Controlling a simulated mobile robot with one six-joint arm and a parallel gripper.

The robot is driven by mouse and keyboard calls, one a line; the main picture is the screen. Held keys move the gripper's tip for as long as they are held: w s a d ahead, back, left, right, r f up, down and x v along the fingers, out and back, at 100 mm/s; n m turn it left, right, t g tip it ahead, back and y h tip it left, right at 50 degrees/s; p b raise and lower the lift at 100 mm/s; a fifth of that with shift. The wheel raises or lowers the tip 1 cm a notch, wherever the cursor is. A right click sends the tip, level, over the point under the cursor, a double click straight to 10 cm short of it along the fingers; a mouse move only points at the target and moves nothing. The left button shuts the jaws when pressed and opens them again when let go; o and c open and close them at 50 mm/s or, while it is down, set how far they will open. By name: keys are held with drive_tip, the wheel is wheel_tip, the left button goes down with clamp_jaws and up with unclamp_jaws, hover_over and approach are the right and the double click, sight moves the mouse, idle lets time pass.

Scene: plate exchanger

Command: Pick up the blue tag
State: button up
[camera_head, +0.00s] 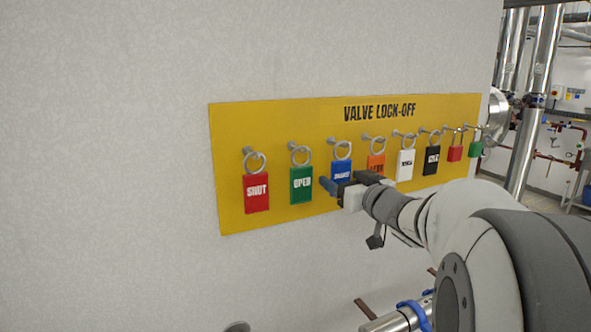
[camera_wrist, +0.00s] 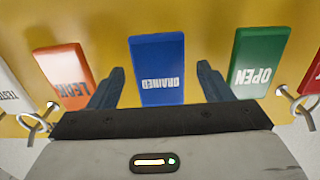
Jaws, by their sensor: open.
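The blue tag (camera_head: 341,160), lettered "DRAINED", hangs by a ring from a hook on the yellow "VALVE LOCK-OFF" board (camera_head: 290,121). In the wrist view the blue tag (camera_wrist: 158,70) stands in the middle, its lettering upside down. My gripper (camera_wrist: 160,80) is open, with one finger on each side of the blue tag and a visible gap on both sides. I cannot tell how deep the tag sits between the fingers. In the head view my gripper (camera_head: 345,185) covers the tag's lower part. The tag's ring is hidden in the wrist view.
The orange "LEAK" tag (camera_wrist: 64,75) and green "OPEN" tag (camera_wrist: 262,62) hang close on either side of my fingers. A red "SHUT" tag (camera_head: 256,192) hangs farther left. Pipes (camera_head: 535,95) stand beyond the wall's right edge.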

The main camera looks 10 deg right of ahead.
drive_tip(key=shift+w+a, duration=0.2)
drive_tip(key=shift+w, duration=0.85)
drive_tip(key=shift+s, duration=0.1)
drive_tip(key=c, duration=1.1)
